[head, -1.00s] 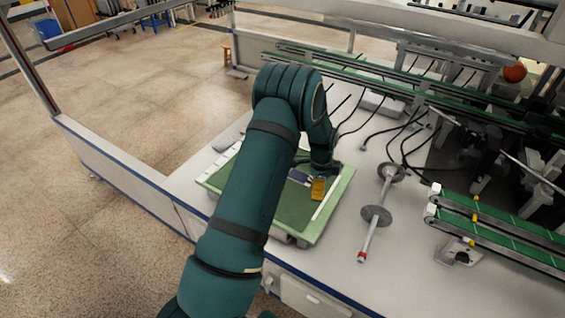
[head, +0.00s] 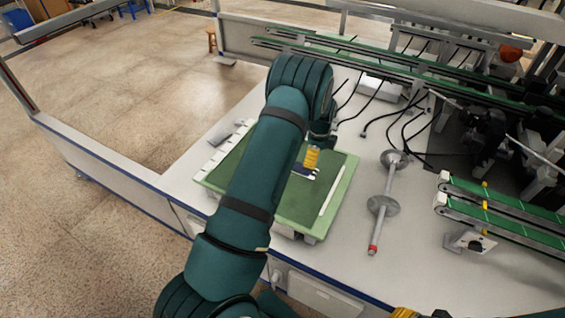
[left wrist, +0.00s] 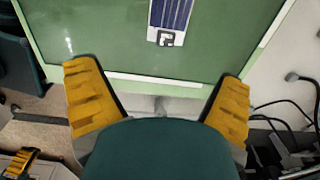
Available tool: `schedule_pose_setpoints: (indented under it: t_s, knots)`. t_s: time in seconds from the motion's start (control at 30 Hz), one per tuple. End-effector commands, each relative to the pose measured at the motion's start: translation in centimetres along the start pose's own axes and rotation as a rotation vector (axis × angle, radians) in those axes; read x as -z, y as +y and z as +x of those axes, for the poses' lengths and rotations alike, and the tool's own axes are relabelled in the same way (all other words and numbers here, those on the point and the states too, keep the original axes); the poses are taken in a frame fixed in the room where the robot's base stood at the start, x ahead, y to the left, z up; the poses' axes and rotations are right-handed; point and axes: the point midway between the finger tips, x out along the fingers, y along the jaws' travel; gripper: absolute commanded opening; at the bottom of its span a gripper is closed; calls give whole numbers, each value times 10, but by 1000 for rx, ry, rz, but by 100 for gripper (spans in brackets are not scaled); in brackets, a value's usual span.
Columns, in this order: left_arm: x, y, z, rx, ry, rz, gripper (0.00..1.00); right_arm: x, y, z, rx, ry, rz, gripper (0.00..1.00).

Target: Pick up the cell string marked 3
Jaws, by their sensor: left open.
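A dark blue cell string (head: 304,171) lies on the green layup board (head: 300,215), partly hidden by my left arm in the head view. In the left wrist view the cell string (left wrist: 172,14) shows at the top, with pale lines and a black-and-white mark at its near end. I cannot read a number there. My left gripper (head: 312,157) is open and empty, its yellow fingers wide apart. In the left wrist view its fingertips (left wrist: 157,72) are apart from the string, which lies ahead between their lines. Part of my right gripper (head: 408,313) shows at the bottom edge.
A white strip (head: 333,198) lies along the board's right side. A rod with two grey discs (head: 383,206) lies on the white table to the right. Green conveyor rails (head: 510,218) stand farther right. Black cables (head: 375,115) hang behind the board.

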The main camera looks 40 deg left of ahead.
Motion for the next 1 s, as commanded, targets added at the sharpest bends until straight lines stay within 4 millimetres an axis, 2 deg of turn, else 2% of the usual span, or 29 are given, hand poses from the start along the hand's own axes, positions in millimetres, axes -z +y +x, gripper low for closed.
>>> schedule_pose_setpoints:
  t_s: [0.03, 0.1, 0.37, 0.7, 1.0]
  knots:
    - [0, 1, 12, -3, -1, 0, 94, 0, 1, 3, 0, 1, 0, 47]
    - [0, 0, 22, -2, -1, 0, 94, 0, 2, 4, 0, 2, 0, 47]
    - [-1, -1, 40, -1, -1, -1, 94, 1, 3, 7, 0, 4, -1, 47]
    - [-6, -8, 83, -1, 0, -1, 94, 2, 7, 18, 0, 9, -2, 47]
    - [-6, -8, 88, 1, 0, 0, 94, 2, 7, 18, 0, 10, -2, 47]
